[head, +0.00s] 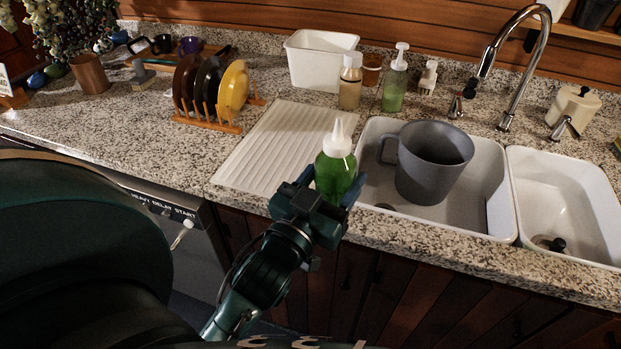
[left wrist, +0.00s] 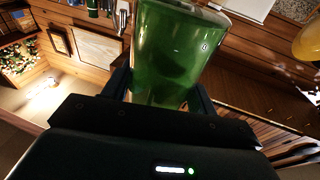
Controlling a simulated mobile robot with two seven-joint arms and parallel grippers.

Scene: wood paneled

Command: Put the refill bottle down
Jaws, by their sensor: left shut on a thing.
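The refill bottle (head: 336,172) is green with a white pointed nozzle and is upright in the head view. My left gripper (head: 322,190) is shut on it, near the counter's front edge, between the white ribbed drainboard and the sink. The bottle's lower part is hidden behind the gripper, so I cannot tell whether it touches the counter. In the left wrist view the green bottle (left wrist: 175,55) fills the space between the fingers. My right gripper is in neither view.
A white drainboard (head: 262,150) lies to the left, with a plate rack (head: 208,125) behind it. A grey mug (head: 430,165) stands in the sink basin (head: 485,205). A green pump bottle (head: 395,85), an amber bottle (head: 350,88) and a white bin (head: 318,50) stand behind.

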